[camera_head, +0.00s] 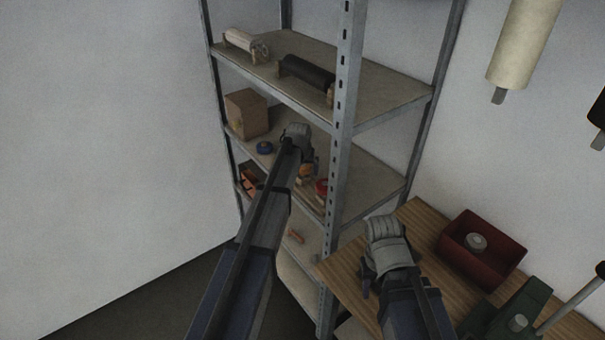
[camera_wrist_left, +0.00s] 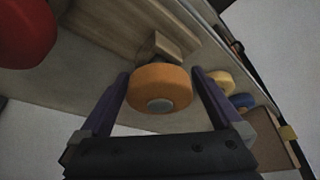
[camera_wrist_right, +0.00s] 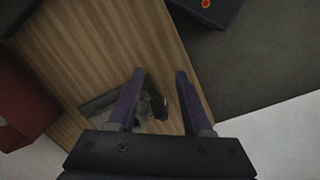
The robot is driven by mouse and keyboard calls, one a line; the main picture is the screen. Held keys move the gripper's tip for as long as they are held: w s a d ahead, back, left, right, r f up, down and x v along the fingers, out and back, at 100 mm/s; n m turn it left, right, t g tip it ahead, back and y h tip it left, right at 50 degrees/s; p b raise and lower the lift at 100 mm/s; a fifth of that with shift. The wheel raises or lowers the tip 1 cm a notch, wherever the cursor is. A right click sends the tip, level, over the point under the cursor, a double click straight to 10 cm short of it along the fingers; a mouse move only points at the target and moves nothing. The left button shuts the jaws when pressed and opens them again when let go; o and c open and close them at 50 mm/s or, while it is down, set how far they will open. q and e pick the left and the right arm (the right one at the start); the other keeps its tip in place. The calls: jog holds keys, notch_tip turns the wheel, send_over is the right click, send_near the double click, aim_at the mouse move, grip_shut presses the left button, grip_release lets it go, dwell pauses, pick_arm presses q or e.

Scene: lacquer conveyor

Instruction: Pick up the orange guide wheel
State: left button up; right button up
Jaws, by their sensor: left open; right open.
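The orange guide wheel (camera_wrist_left: 160,88) has a grey hub and sits on the shelf. It is between the open fingers of my left gripper (camera_wrist_left: 160,92) in the left wrist view, with gaps visible on both sides. In the head view the orange wheel (camera_head: 305,172) is partly hidden by my left gripper (camera_head: 301,158), which reaches over the middle shelf. My right gripper (camera_head: 370,278) is open over the wooden table; its fingers (camera_wrist_right: 158,88) show nothing held.
A red wheel (camera_head: 321,187) stands close beside the orange one. A blue wheel (camera_head: 265,147) and a cardboard box (camera_head: 247,113) are farther left on that shelf. The perforated shelf post (camera_head: 343,110) rises near my left arm. A red bin (camera_head: 482,250) stands on the table (camera_head: 425,222).

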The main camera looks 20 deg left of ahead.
pick_arm(q)
jog(key=shift+w+f, duration=0.1)
jog(key=shift+f, duration=0.05)
pick_arm(e)
jog(key=shift+f, duration=0.15)
pick_arm(q)
jog(key=c, duration=1.4)
